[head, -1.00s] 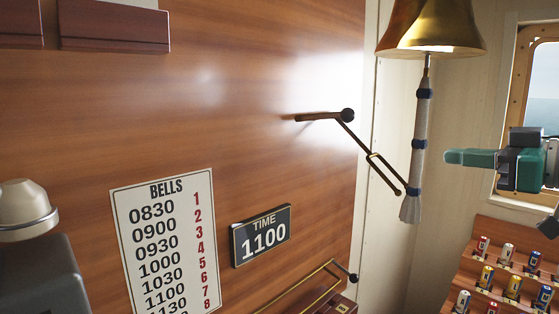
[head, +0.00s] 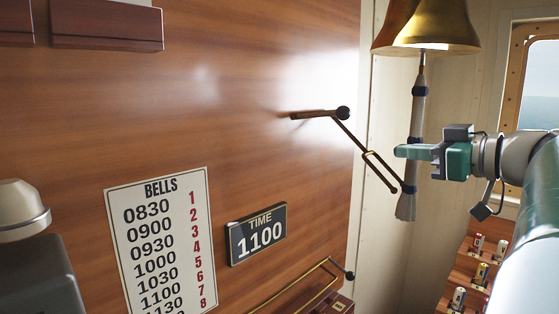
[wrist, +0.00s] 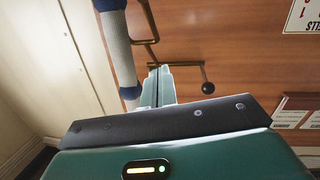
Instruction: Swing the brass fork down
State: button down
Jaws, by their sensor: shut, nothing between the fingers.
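The brass fork (head: 368,157) slants down and right from a dark ball on a bracket on the wood wall. Its lower end is close beside the pale bell rope (head: 418,110); I cannot tell if they touch. My gripper (head: 399,151) is shut and empty, pointing left, with its tips in front of the rope and just right of the fork's middle. In the wrist view, the gripper tips (wrist: 160,75) are next to the rope (wrist: 118,48). Brass bars show beyond them, one ending in a dark ball (wrist: 207,88). The gripper's body hides the lower part there.
A brass bell (head: 430,25) hangs above the rope. A BELLS sign (head: 160,245) and a TIME 1100 plate (head: 257,234) are on the wall. A brass rail (head: 300,285) runs low on the wall. A rack of coloured cylinders (head: 480,270) stands at lower right.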

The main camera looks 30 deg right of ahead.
aim_at(371, 163)
jog(key=w+f, duration=0.1)
jog(key=w, duration=0.1)
jog(key=w+f, duration=0.2)
jog(key=shift+a+f, duration=0.15)
jog(key=shift+a, duration=0.05)
jog(key=shift+w+a+f+t, duration=0.15)
jog(key=shift+w+f+t, duration=0.2)
jog(key=shift+f, duration=0.2)
jog(key=shift+w+a+f+t, duration=0.1)
jog(key=shift+w+f+t, duration=0.15)
jog(key=shift+f+t, duration=0.25)
